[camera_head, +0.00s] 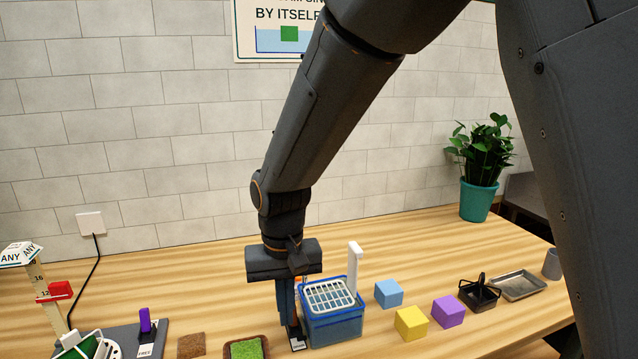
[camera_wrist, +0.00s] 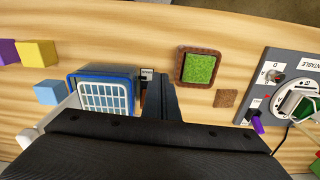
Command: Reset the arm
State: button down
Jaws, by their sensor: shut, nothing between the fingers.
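My arm reaches down from the top of the head view to my gripper (camera_head: 289,318), which points down close to the left side of a blue bin (camera_head: 335,330) with a white grid on top. The gripper is shut and holds nothing. In the wrist view the fingers (camera_wrist: 160,82) show beside the blue bin (camera_wrist: 105,73). A small dark piece with a white label (camera_head: 298,345) is by the fingertips; I cannot tell whether they touch it.
Blue (camera_head: 388,293), yellow (camera_head: 411,322) and purple (camera_head: 448,311) cubes stand right of the bin. A black basket (camera_head: 479,293), a metal tray (camera_head: 517,285) and a potted plant (camera_head: 480,185) are farther right. A green square in a brown frame (camera_wrist: 200,68) and a grey panel (camera_wrist: 283,65) lie on the other side.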

jog(key=s+d+f+m+b, duration=0.1)
jog(key=s+d+f+b, duration=0.1)
jog(key=d, duration=1.1)
jog(key=s+d+f+m+t+b, duration=0.1)
jog(key=s+d+f+b, duration=0.1)
jog(key=d, duration=1)
notch_tip(320, 180, down, 2)
jog(key=shift+s+d+f+m, duration=0.25)
jog(key=shift+s+d+m, duration=0.15)
jog(key=shift+s, duration=0.45)
